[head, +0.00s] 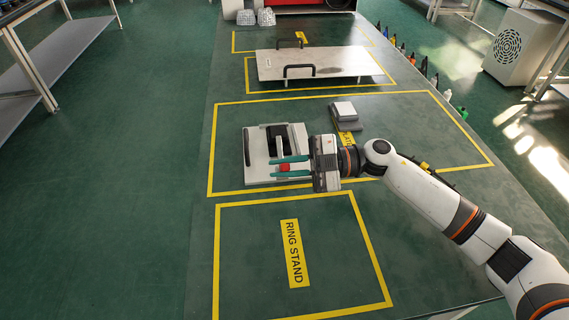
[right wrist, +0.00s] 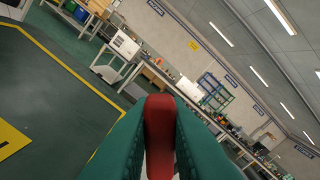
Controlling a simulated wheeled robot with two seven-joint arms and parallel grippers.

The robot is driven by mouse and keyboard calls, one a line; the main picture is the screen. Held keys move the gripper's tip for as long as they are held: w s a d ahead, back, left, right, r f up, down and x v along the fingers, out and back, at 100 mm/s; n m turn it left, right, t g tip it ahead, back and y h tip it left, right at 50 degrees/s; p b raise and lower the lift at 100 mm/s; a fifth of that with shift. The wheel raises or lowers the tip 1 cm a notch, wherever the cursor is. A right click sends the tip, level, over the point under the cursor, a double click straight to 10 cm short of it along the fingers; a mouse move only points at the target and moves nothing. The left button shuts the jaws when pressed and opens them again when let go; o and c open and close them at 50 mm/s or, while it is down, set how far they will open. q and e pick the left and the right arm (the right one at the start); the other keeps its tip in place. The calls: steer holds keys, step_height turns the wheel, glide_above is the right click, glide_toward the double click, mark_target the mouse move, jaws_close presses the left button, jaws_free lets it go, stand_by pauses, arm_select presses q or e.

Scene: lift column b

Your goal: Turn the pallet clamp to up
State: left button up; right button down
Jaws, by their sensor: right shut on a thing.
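The pallet clamp (head: 257,160) looks like a light grey plate with black parts on it, inside the middle yellow-outlined area of the green bench. Its red handle (head: 285,168) shows between the teal fingers of my right gripper (head: 278,167). In the right wrist view the red handle (right wrist: 160,125) fills the gap between both fingers, so the right gripper is shut on it. The gripper comes in from the right, over the front part of the plate, and partly hides it. The handle's pivot is hidden. My left gripper is not in view.
A small grey device (head: 343,111) stands behind my right gripper. A large pale plate (head: 335,65) with two black handles lies farther back. Small bottles (head: 424,66) line the bench's right edge. The front area with the RING STAND label (head: 294,254) is clear.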

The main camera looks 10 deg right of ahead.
steer(key=c, duration=1.4)
jaws_free()
